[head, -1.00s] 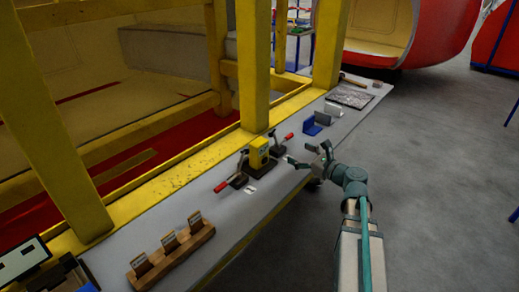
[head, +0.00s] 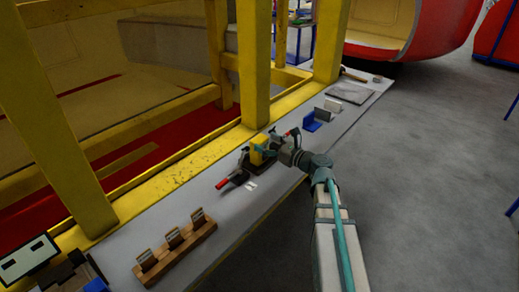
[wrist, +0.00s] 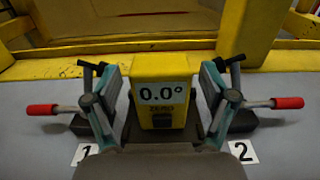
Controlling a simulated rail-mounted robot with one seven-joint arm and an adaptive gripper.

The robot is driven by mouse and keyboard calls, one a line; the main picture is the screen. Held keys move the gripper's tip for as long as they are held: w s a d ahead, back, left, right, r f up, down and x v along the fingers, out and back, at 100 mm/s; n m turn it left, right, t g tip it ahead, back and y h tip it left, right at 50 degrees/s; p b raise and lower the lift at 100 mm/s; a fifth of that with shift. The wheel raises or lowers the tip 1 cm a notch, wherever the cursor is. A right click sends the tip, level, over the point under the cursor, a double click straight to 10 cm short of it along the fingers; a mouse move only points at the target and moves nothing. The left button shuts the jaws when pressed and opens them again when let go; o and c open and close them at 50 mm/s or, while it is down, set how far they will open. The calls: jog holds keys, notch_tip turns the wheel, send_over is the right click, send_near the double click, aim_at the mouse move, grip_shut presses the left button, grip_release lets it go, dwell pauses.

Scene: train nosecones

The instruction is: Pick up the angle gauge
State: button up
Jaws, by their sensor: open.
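The angle gauge (wrist: 160,92) is a yellow block with a display reading 0.0° and a ZERO label. It stands upright on a dark base on the grey bench, and in the head view its yellow body (head: 257,157) is partly covered by my gripper. My gripper (wrist: 157,84) is open, with one teal finger on the left and one on the right of the gauge. The fingers straddle it without visibly closing on it; I cannot tell whether either touches. The gauge's lower front is partly hidden by the gripper body.
Red-handled clamps flank the gauge, left (wrist: 45,109) and right (wrist: 285,104), by labels 1 (wrist: 85,153) and 2 (wrist: 243,151). A yellow post (wrist: 250,30) rises behind. Blue (head: 311,122) and grey angle blocks and a wooden card holder (head: 178,248) are on the bench.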

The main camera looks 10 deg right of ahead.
jog(key=x, duration=0.3)
jog(key=shift+w+a+p, duration=0.15)
jog(key=shift+w+p, duration=0.05)
jog(key=shift+p, duration=0.15)
jog(key=shift+f, duration=0.1)
jog(key=c, duration=1.3)
jog(key=shift+o, duration=0.2)
